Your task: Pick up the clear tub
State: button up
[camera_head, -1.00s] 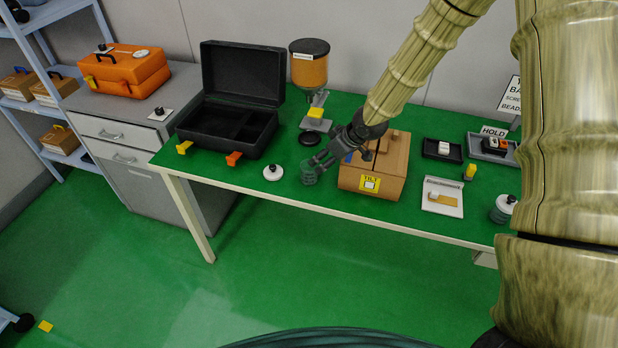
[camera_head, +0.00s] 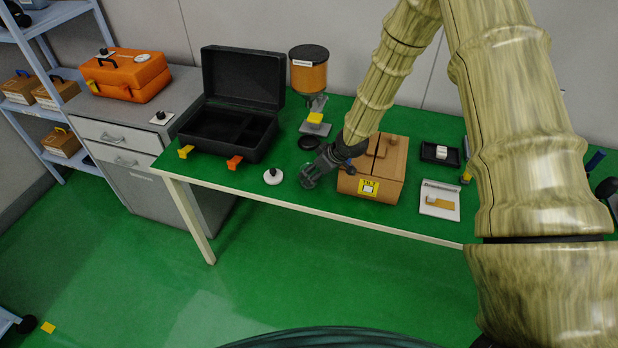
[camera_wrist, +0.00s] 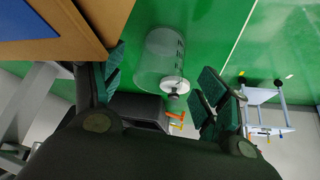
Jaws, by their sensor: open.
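The clear tub (camera_wrist: 158,60) is a see-through cylinder with dark marks on its side. In the wrist view it shows beyond and between my open fingers, with its surface apart from the left finger pad. In the head view the tub (camera_head: 306,178) is hard to make out, largely merged with my fingers. My gripper (camera_head: 314,168) is low over the green table, just left of the brown box, with its fingers spread around or beside the tub; which one I cannot tell. My gripper (camera_wrist: 160,88) has dark green ridged pads in the wrist view.
The brown box (camera_head: 385,165) stands close on the right of my gripper. A white knobbed disc (camera_head: 273,176) lies to the left. An open black case (camera_head: 232,125) and a dispenser (camera_head: 309,70) stand behind. The table's front edge (camera_head: 330,222) is near.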

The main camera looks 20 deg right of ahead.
jog(key=shift+p+x, duration=0.65)
jog(key=shift+x, duration=1.15)
jog(key=shift+c, duration=0.3)
jog(key=c, duration=1.2)
jog(key=shift+r, duration=0.15)
